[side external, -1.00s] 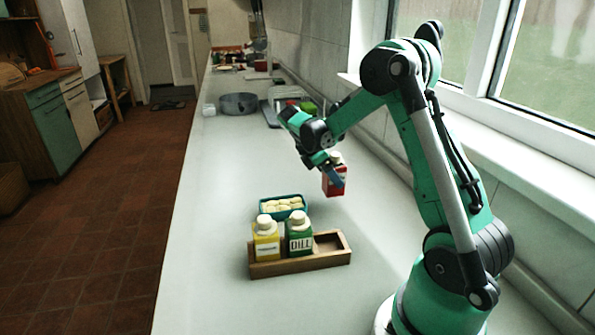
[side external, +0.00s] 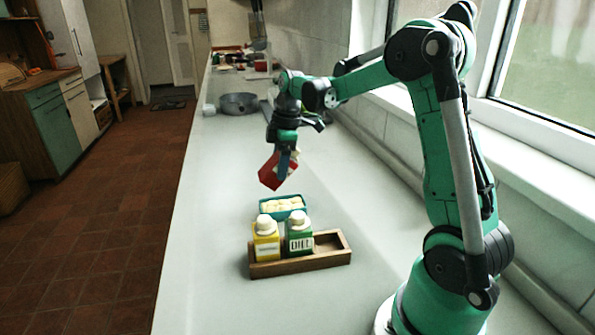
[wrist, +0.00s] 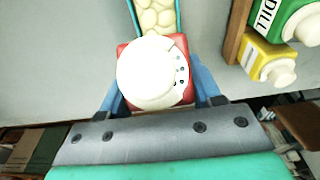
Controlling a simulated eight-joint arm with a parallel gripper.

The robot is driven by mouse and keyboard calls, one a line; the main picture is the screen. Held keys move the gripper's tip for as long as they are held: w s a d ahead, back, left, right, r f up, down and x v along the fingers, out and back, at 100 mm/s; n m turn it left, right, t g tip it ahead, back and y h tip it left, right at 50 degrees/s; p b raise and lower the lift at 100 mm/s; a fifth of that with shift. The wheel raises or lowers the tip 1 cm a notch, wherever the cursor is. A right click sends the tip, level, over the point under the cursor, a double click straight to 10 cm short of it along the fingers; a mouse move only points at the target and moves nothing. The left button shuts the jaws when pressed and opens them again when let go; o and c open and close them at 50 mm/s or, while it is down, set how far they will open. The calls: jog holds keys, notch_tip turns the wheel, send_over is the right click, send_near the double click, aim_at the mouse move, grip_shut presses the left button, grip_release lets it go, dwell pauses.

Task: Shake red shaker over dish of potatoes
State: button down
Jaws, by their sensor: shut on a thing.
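My gripper (side external: 286,165) is shut on the red shaker (side external: 271,172), holding it tilted in the air above and slightly behind the dish in the side view. In the wrist view the red shaker (wrist: 125,52) sits between the blue fingers of my gripper (wrist: 157,95), its white cap (wrist: 150,75) with small holes facing the camera. The teal dish of potatoes (side external: 263,213) stands on the counter behind the wooden rack. Its pale potatoes (side external: 283,205) show in it. In the wrist view the dish's potatoes (wrist: 156,16) are partly hidden behind the shaker.
A wooden rack (side external: 300,263) holds a yellow shaker (side external: 266,246) and a green DILL shaker (side external: 299,241); its right compartment is empty. A grey pan (side external: 239,103) stands farther back. The counter (side external: 205,230) is clear left of the dish.

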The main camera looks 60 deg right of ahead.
aim_at(261, 179)
notch_tip(261, 179, down, 2)
jog(key=t+y, duration=0.4)
jog(key=shift+w+f+t, duration=0.1)
jog(key=shift+t, duration=0.2)
jog(key=t+y, duration=0.2)
jog(key=y, duration=0.1)
jog(key=shift+f+t, duration=0.4)
jog(key=shift+a+f+t+y, duration=0.1)
jog(key=shift+t+y, duration=0.5)
jog(key=shift+y, duration=0.2)
jog(key=w+a, duration=0.2)
jog(key=a, duration=0.1)
jog(key=shift+w, duration=0.3)
jog(key=shift+s+d, duration=1.45)
jog(key=shift+d, duration=0.15)
jog(key=shift+w+a, duration=0.1)
jog(key=shift+w, duration=0.05)
